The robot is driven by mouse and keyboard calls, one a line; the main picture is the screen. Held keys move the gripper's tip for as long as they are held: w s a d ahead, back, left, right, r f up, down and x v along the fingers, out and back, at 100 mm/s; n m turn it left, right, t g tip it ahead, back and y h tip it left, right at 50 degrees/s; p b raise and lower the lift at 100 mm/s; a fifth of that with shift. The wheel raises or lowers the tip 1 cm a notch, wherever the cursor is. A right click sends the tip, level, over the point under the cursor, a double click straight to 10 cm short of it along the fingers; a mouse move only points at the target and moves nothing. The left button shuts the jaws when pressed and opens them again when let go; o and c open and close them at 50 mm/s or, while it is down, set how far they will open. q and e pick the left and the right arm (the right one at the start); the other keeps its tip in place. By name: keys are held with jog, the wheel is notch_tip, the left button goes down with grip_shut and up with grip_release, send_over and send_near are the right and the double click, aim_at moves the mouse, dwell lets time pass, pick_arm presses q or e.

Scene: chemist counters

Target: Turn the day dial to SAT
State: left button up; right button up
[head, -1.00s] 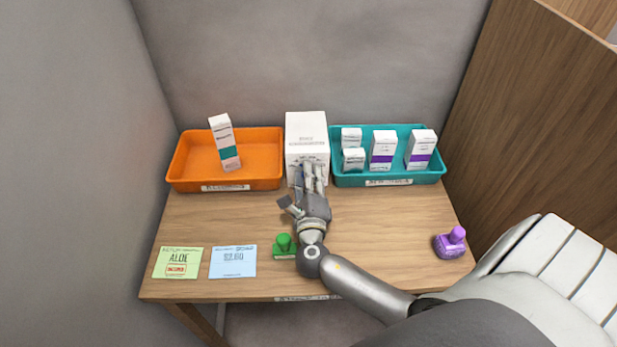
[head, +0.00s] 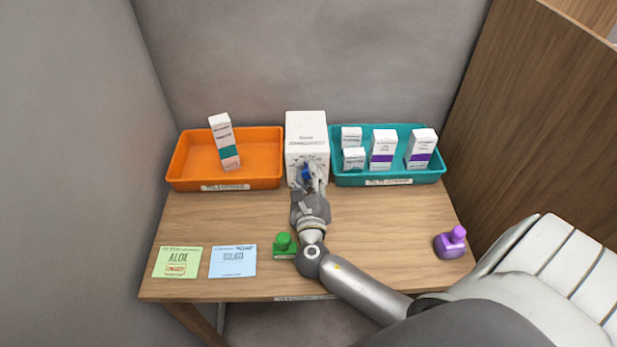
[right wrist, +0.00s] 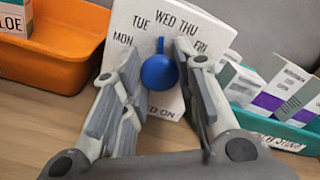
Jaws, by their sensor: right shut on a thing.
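The day dial is a blue round knob (right wrist: 160,72) on the front of a white box (head: 307,135). Day names TUE, WED, THU, FRI and MON ring it in the right wrist view. Its narrow blue pointer points up in that view, toward WED. A SAT label is not visible; the right finger covers part of the face. My right gripper (right wrist: 158,75) is shut on the dial, one finger at each side. In the head view the gripper (head: 308,185) is at the box front, with a bit of blue showing between the fingers. My left gripper is not in view.
An orange tray (head: 176,168) with one carton stands left of the box. A teal tray (head: 438,176) with several cartons stands right. A green stamp (head: 284,243), green card (head: 178,262), blue card (head: 233,261) and purple stamp (head: 451,243) are nearer the front.

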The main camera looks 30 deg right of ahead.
jog(key=m+b, duration=0.1)
jog(key=m, duration=0.3)
jog(key=shift+f+m, duration=0.15)
jog(key=shift+m, duration=0.25)
jog(key=m+b, duration=0.2)
jog(key=m, duration=0.2)
jog(key=shift+m, duration=0.3)
jog(key=m+b, duration=0.3)
jog(key=m, duration=0.2)
jog(key=shift+a, duration=0.1)
jog(key=shift+m+b, duration=1.15)
jog(key=shift+m, duration=0.95)
jog(key=o, duration=1)
jog(key=shift+o, duration=0.2)
jog(key=shift+r, duration=0.25)
